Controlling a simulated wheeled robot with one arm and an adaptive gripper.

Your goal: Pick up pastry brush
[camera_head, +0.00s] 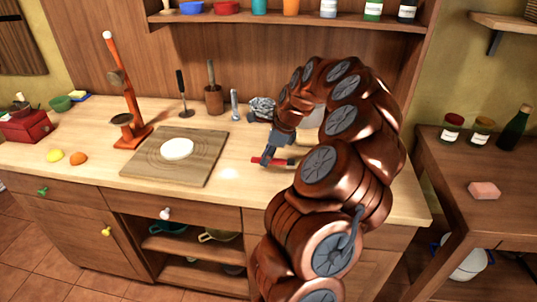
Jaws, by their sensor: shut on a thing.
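The pastry brush (261,160) shows as a small thin red object with a darker right end, low over the right part of the wooden counter. My gripper (274,155) is above it and shut on it around its middle. The fingers hide the middle of the brush. I cannot tell whether the brush touches the counter or is a little above it.
A wooden board (200,170) with a white dough disc (177,149) lies to the left. A crumpled grey object (262,107) and a grey upright tool (235,104) stand behind. An orange scale-like stand (133,130) is further left. The counter's front right is clear.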

